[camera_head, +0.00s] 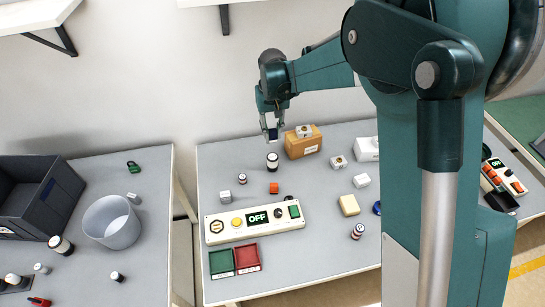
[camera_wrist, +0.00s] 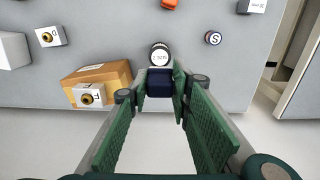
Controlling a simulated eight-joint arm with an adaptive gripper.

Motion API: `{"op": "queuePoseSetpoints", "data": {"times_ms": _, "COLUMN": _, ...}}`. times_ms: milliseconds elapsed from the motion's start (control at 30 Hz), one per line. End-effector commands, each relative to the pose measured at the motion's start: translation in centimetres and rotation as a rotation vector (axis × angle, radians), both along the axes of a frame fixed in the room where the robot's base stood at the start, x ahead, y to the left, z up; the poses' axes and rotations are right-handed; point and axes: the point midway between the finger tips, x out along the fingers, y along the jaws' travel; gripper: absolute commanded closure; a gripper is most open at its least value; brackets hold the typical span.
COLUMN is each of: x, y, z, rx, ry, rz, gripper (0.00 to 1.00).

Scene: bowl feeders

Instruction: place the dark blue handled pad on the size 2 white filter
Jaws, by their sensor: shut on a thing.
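The dark blue pad (camera_wrist: 160,83) is held between the fingertips of my gripper (camera_wrist: 161,90) in the wrist view. It also shows as a small dark block (camera_head: 274,134) at the gripper's tip in the head view, raised above the table. My gripper is shut on it. A dark cylinder with a white labelled top (camera_head: 272,162) stands upright just below the gripper; it also shows just beyond the pad in the wrist view (camera_wrist: 160,55). I cannot clearly read its label, so I cannot tell which thing is the size 2 white filter.
A cardboard box (camera_head: 303,146) with a small white block on top stands right of the cylinder. White blocks (camera_head: 338,162) and an orange block (camera_head: 273,188) lie around. A control panel (camera_head: 225,230) reading OFF and red and green trays (camera_head: 247,257) are in front.

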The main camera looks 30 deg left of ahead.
Motion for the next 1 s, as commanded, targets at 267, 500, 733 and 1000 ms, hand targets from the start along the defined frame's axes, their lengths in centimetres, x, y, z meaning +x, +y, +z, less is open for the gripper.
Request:
{"op": "queuePoseSetpoints", "data": {"times_ms": 267, "x": 0.0, "y": 0.0, "z": -1.3, "rx": 0.0, "ry": 0.0, "rz": 0.0, "gripper": 0.91}}
{"op": "queuePoseSetpoints", "data": {"times_ms": 500, "x": 0.0, "y": 0.0, "z": -4.6, "rx": 0.0, "ry": 0.0, "rz": 0.0, "gripper": 0.91}}
{"op": "queuePoseSetpoints", "data": {"times_ms": 733, "x": 0.0, "y": 0.0, "z": -6.2, "rx": 0.0, "ry": 0.0, "rz": 0.0, "gripper": 0.91}}
{"op": "queuePoseSetpoints", "data": {"times_ms": 1000, "x": 0.0, "y": 0.0, "z": -6.3, "rx": 0.0, "ry": 0.0, "rz": 0.0, "gripper": 0.91}}
